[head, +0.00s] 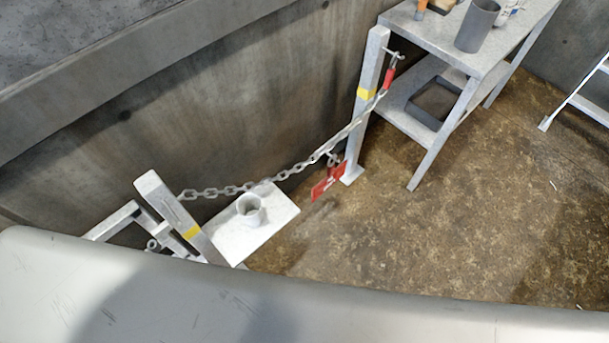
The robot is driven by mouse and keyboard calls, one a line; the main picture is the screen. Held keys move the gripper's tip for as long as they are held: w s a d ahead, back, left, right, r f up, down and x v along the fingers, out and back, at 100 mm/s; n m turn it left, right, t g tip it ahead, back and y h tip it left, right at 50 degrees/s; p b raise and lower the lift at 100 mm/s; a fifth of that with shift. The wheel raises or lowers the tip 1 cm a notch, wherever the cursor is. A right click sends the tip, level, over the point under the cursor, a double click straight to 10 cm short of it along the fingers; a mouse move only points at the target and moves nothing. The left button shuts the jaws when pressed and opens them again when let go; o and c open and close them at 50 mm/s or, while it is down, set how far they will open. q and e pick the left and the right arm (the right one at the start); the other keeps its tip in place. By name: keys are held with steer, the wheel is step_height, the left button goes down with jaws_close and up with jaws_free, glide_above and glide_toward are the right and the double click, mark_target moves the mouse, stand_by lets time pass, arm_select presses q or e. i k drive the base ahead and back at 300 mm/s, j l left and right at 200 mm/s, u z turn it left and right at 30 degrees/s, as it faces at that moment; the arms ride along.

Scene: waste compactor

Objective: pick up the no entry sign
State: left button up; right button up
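A small red sign with a pale mark (328,181), which looks like the no entry sign, hangs tilted from a sagging grey chain (228,190). It is seen at a steep angle, so its face is hard to read. The chain runs between a near-left grey post (170,207) and a farther grey post (371,75), both with yellow bands. A red piece (389,78) is at the chain's upper end, below a hook on the far post. Neither of my grippers is in view.
A white plate with a short cylinder (249,208) lies beneath the chain. A grey metal table (427,34) holding a grey cup (477,25) stands behind the far post. A white ladder-like frame (577,100) stands at right. The brown floor (470,220) is mostly clear.

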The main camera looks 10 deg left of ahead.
mark_target(334, 174)
steer(key=u, duration=0.3)
steer(key=i+l+u, duration=0.15)
steer(key=l+u, duration=0.25)
steer(key=l, duration=0.2)
steer(key=l+u, duration=0.35)
steer(key=l, duration=0.25)
